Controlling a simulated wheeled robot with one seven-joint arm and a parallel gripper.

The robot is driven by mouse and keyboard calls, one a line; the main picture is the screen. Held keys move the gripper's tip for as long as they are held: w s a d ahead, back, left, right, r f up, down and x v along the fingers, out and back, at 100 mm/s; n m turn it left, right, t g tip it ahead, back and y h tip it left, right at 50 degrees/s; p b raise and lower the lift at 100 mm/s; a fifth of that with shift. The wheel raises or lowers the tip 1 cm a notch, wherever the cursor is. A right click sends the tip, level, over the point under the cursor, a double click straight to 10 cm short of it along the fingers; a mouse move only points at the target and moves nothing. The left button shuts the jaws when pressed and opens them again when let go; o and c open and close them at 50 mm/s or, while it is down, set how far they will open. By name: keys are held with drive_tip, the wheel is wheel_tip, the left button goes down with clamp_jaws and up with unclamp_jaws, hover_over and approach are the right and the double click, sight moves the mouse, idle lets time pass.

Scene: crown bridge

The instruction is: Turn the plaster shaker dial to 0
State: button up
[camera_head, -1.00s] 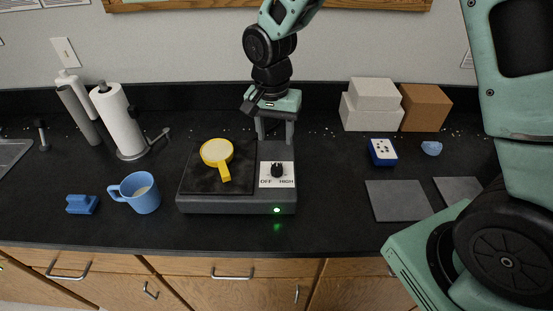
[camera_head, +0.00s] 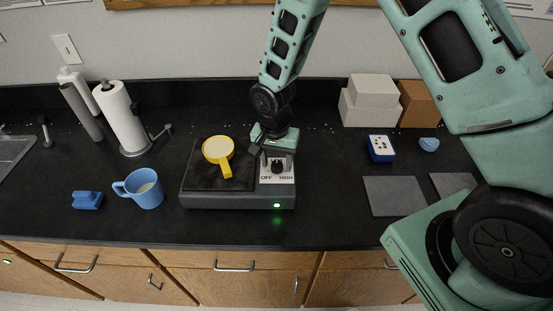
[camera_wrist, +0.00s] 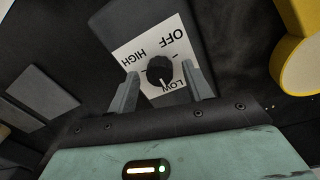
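The plaster shaker (camera_head: 225,201) is a dark box on the counter with a flat black plate. Its black dial (camera_head: 278,166) sits on a white label reading OFF and HIGH; the dial also shows in the wrist view (camera_wrist: 159,69), where LOW is readable too. There a white mark on the dial points toward LOW. My gripper (camera_head: 277,158) is above the dial, pointing down. In the wrist view its two fingers (camera_wrist: 163,84) are apart, one to each side of the dial, with gaps visible. Whether the fingertips have reached the dial's height is unclear.
A yellow handled bowl (camera_head: 219,150) rests on the shaker plate, left of my gripper. A blue mug (camera_head: 146,190) and a blue block (camera_head: 87,200) stand further left. A blue box (camera_head: 380,148) and grey tiles (camera_head: 394,196) lie right. A green light (camera_head: 277,205) shows on the shaker's front.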

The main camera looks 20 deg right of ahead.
drive_tip(key=c, duration=0.9)
drive_tip(key=shift+o, duration=0.2)
drive_tip(key=shift+n, duration=0.4)
drive_tip(key=n+b, duration=0.1)
drive_tip(key=n, duration=0.1)
drive_tip(key=shift+n+b, duration=0.35)
drive_tip(key=shift+n, duration=0.05)
drive_tip(key=n+b, duration=0.1)
drive_tip(key=n, duration=0.2)
drive_tip(key=shift+n, duration=0.4)
drive_tip(key=n+b, duration=0.1)
drive_tip(key=n, duration=1.1)
drive_tip(key=shift+n+t+p, duration=0.3)
